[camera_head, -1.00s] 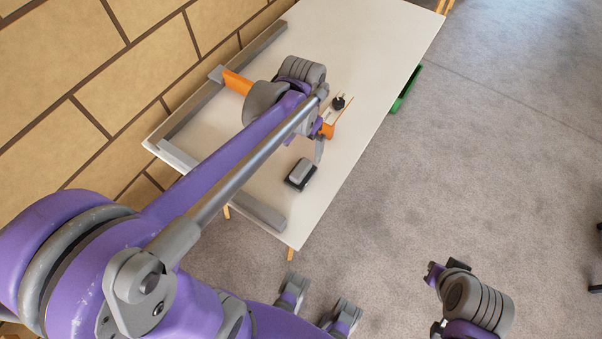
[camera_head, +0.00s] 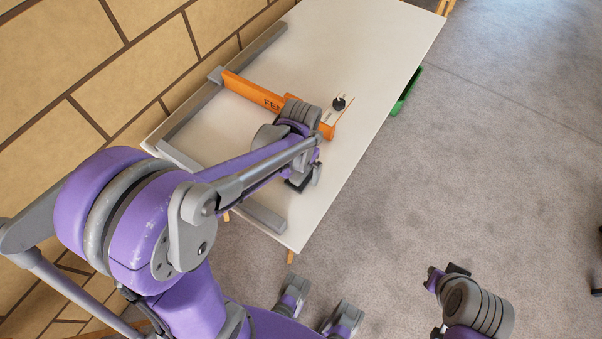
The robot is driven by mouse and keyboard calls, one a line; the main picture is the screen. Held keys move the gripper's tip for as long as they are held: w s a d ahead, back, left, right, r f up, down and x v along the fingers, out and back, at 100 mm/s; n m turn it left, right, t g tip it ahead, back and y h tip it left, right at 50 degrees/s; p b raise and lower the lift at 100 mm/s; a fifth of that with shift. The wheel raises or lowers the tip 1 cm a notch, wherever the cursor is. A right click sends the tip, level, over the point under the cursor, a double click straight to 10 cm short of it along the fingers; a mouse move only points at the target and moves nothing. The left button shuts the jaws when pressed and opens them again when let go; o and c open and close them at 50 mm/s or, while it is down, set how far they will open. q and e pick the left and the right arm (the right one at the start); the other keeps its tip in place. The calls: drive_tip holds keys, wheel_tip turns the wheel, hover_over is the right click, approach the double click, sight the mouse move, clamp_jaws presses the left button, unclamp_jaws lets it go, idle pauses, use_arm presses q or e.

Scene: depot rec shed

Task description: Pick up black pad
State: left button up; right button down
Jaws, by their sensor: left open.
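The black pad (camera_head: 297,185), a small dark block, lies on the white table near its right edge. Only its dark lower edge shows; my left arm and gripper hide the rest. My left gripper (camera_head: 311,177) is open right over the pad, its fingers pointing down. I cannot tell whether they touch the pad. My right gripper (camera_head: 447,271) is at the lower right, above the carpet and well away from the table. Whether its jaws are open or shut is unclear.
The white table (camera_head: 365,45) stands beside the tan wall. An orange lettered bar (camera_head: 247,90) crosses it, with a round black knob (camera_head: 339,103) near its right end. Grey rails (camera_head: 190,118) line the table's left side and near end.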

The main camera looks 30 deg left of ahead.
sight(301, 170)
use_arm(q)
drive_tip(key=c, duration=1.5)
wheel_tip(301, 170, up, 10)
drive_tip(key=shift+r+p, duration=0.1)
drive_tip(key=shift+p, duration=0.6)
drive_tip(key=o, duration=1)
drive_tip(key=c, duration=0.6)
drive_tip(key=shift+s, duration=0.1)
